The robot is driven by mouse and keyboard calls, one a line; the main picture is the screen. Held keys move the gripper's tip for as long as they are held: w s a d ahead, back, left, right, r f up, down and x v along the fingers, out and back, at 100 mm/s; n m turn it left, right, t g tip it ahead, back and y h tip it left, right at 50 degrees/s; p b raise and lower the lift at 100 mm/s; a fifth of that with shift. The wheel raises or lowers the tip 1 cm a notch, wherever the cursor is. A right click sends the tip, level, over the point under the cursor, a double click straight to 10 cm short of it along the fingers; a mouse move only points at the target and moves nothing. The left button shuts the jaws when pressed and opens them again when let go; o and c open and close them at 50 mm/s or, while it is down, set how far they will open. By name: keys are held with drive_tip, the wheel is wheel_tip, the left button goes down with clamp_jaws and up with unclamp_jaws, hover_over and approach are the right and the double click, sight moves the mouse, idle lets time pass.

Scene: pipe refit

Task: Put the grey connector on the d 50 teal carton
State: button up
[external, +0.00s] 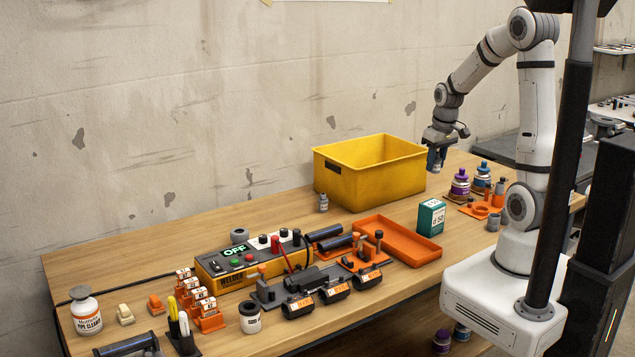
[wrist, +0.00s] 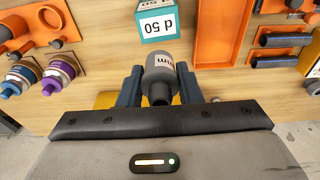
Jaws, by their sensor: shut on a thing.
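My gripper (external: 437,162) is raised above the table, just right of the yellow bin. In the wrist view its two dark blue-grey fingers (wrist: 160,80) are shut on the grey connector (wrist: 162,62), which has a pale label with dark lettering. In the external view the connector cannot be made out between the fingers. The connector is apart from the carton's visible label face.
The yellow bin (external: 365,183) stands behind the carton. The orange tray (external: 400,241) lies close to the carton on its left. A purple-capped bottle (external: 460,184) and a blue one (external: 482,176) stand to its right. The welder box (external: 238,262) and several fittings fill the table's left.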

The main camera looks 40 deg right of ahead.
sight(431, 202)
wheel_tip(431, 202, down, 10)
drive_tip(key=shift+s+r, duration=0.1)
drive_tip(key=shift+r, duration=0.05)
idle(0.3)
drive_tip(key=shift+f, duration=0.3)
drive_tip(key=o, duration=1)
drive_tip(key=shift+r, duration=0.1)
drive_tip(key=shift+c, duration=0.2)
